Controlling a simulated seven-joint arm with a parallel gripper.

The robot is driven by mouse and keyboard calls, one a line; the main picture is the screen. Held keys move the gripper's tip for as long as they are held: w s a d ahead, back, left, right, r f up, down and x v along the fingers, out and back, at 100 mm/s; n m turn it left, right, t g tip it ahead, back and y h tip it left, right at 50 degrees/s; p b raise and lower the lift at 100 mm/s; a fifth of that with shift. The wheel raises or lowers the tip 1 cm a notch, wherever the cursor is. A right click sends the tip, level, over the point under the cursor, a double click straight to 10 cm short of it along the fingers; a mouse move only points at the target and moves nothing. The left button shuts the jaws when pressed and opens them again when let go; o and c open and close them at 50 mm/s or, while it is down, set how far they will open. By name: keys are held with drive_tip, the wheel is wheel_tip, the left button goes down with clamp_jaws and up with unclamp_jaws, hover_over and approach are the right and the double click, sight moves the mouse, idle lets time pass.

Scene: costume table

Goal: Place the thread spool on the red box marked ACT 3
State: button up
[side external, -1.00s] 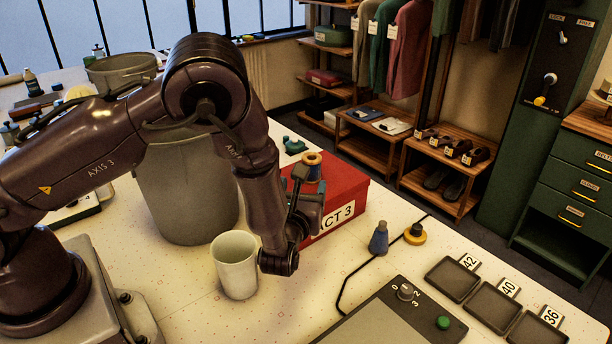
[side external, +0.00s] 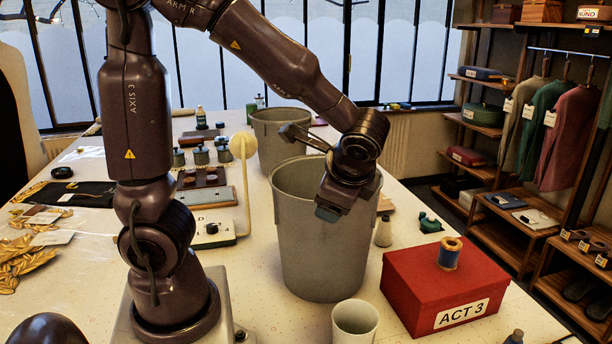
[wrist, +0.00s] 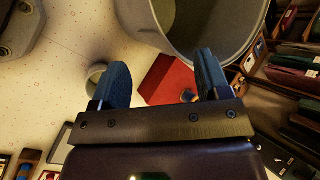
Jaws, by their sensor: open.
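The thread spool (side external: 449,253), blue thread with tan ends, stands upright on the lid of the red box (side external: 400,290), whose white label reads ACT 3. My gripper (side external: 335,200) is raised over the large grey bin, up and to the left of the box, apart from the spool. In the wrist view the two blue fingers of my gripper (wrist: 160,85) are spread wide with nothing held between them. The red box (wrist: 165,78) shows beyond them, and the spool (wrist: 188,96) is small near the right finger.
A large grey bin (side external: 322,262) stands left of the box. A pale cup (side external: 355,322) is in front of the bin. A small pale bottle (side external: 384,232) and a green item (side external: 430,223) stand behind the box. Shelves with garments are at the right.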

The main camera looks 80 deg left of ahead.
drive_tip(key=s+d+r+n+t+h, duration=0.5)
drive_tip(key=s+d+r+n+h, duration=0.1)
drive_tip(key=s+n+h, duration=0.1)
drive_tip(key=shift+d+r+h, duration=0.35)
drive_tip(key=shift+d+h, duration=0.05)
